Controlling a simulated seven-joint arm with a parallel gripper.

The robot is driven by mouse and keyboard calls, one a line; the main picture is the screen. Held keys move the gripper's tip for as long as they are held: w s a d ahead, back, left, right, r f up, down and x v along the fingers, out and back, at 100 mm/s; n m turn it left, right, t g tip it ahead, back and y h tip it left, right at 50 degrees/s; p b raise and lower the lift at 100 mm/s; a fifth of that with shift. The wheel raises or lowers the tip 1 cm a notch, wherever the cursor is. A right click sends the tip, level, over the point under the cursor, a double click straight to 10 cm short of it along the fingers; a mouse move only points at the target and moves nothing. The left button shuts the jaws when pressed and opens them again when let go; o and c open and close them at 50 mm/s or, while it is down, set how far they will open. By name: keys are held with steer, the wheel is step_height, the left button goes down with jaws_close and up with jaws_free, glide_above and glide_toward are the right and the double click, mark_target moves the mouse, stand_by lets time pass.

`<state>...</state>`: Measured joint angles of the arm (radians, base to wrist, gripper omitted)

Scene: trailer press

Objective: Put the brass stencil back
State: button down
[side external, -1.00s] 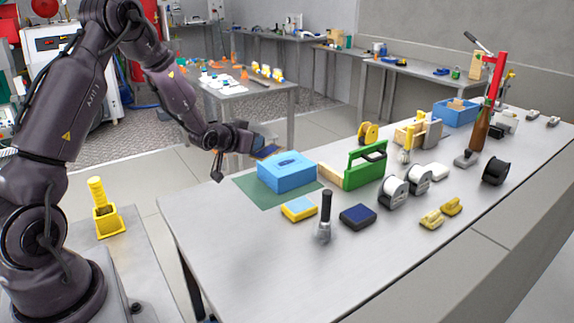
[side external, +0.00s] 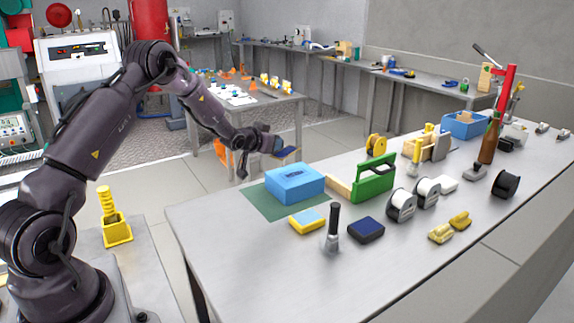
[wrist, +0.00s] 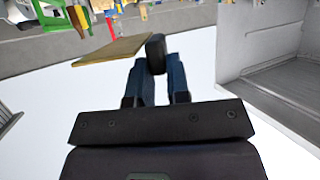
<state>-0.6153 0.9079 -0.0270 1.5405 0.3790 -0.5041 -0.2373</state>
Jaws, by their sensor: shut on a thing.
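My gripper (side external: 279,146) is beyond the far left edge of the long grey table, above a blue box (side external: 295,183). In the wrist view its two fingers (wrist: 157,66) are shut on a dark round knob. A thin brass-coloured plate (wrist: 108,50), seen nearly edge-on, reaches left from the knob and appears to be the brass stencil (side external: 288,154). It is small and dark in the side view.
A yellow-and-blue block (side external: 307,221), a black-handled stamp (side external: 333,230) and a dark blue pad (side external: 366,230) stand before the box. A green-handled holder (side external: 373,180) and white rolls (side external: 402,204) stand to its right.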

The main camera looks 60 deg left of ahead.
glide_above(285, 172)
steer(key=s+d, duration=0.1)
step_height(285, 172, down, 6)
steer(key=shift+r, duration=0.1)
steer(key=shift+w+a+f, duration=0.25)
steer(key=shift+w+f, duration=0.1)
steer(key=shift+f, duration=0.25)
steer(key=shift+w+a+f, duration=0.1)
steer(key=shift+w+f, duration=0.1)
steer(key=shift+f, duration=1.3)
steer(key=shift+f, duration=0.15)
steer(key=c, duration=1.1)
jaws_free()
